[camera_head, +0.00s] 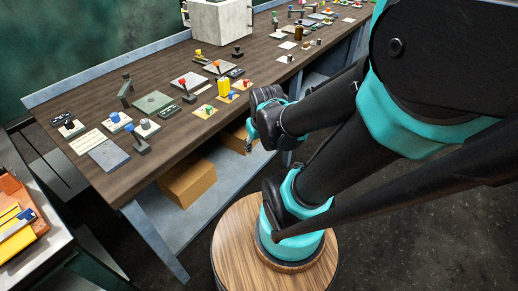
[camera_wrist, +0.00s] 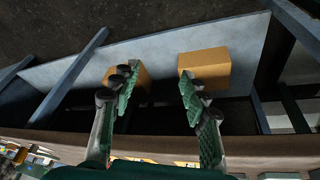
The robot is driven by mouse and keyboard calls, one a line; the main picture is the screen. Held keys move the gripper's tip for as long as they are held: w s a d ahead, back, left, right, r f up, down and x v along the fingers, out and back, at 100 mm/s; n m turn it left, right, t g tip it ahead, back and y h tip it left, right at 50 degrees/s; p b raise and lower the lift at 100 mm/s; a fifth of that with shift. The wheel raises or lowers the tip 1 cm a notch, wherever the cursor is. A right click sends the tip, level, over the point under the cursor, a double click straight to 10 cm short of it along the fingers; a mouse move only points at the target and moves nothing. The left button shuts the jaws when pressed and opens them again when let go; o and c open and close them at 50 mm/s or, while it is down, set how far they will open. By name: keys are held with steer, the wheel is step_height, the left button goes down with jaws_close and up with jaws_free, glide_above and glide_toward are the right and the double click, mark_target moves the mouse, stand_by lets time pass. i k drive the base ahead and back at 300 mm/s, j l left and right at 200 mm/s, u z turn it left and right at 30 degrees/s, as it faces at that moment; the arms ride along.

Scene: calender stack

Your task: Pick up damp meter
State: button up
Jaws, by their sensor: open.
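I cannot tell for sure which item is the damp meter; a small upright yellow device (camera_head: 223,88) on the brown workbench (camera_head: 150,82) may be it. It stands among small coloured items near the bench's front edge. My gripper (camera_head: 249,142) is off the front edge of the bench, to the right of and nearer than the yellow device. In the wrist view my gripper (camera_wrist: 157,88) has its two green-padded fingers spread apart with nothing between them. The fingers face the lower shelf, with the bench edge across the bottom of the picture.
Cardboard boxes (camera_head: 187,183) sit on the lower shelf (camera_head: 218,196); two show in the wrist view, one on the right (camera_wrist: 205,67). A grey block (camera_head: 221,22) stands at the back of the bench. A side table (camera_head: 30,245) holds an orange tray (camera_head: 22,222).

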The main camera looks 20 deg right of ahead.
mark_target(223, 83)
steer(key=i+l+u, duration=0.35)
steer(key=l, duration=0.2)
steer(key=l+u, duration=0.2)
steer(key=l, duration=0.15)
steer(key=i+l+u, duration=0.15)
steer(key=l, duration=0.15)
